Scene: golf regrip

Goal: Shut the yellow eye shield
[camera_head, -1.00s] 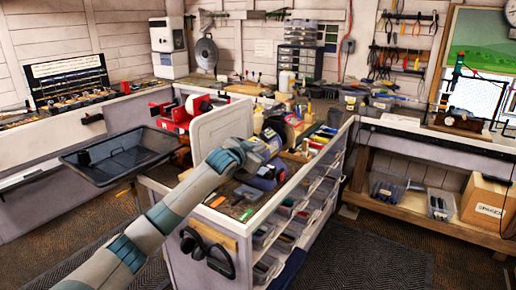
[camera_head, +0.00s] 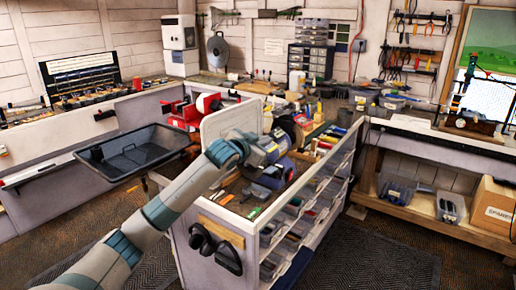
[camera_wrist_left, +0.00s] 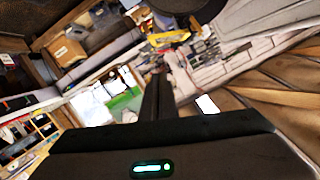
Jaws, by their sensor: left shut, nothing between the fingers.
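A blue and dark machine (camera_head: 280,146), perhaps a grinder, stands on the cluttered bench (camera_head: 240,205) just beyond my left gripper. My left gripper (camera_head: 258,156) is at the end of the grey arm, above the near part of this bench and close to the machine. In the left wrist view its dark fingers (camera_wrist_left: 157,92) are together with nothing between them. A dark round part (camera_wrist_left: 176,5) is at the top edge there, beyond the fingertips. My right gripper is in neither view.
A pale upright panel (camera_head: 215,124) stands left of the gripper, beside a red machine (camera_head: 183,114). A black tray (camera_head: 133,152) is further left. Ear muffs (camera_head: 216,250) hang on the bench's near end. Bins (camera_head: 300,208) line its right side. Floor is clear on the right.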

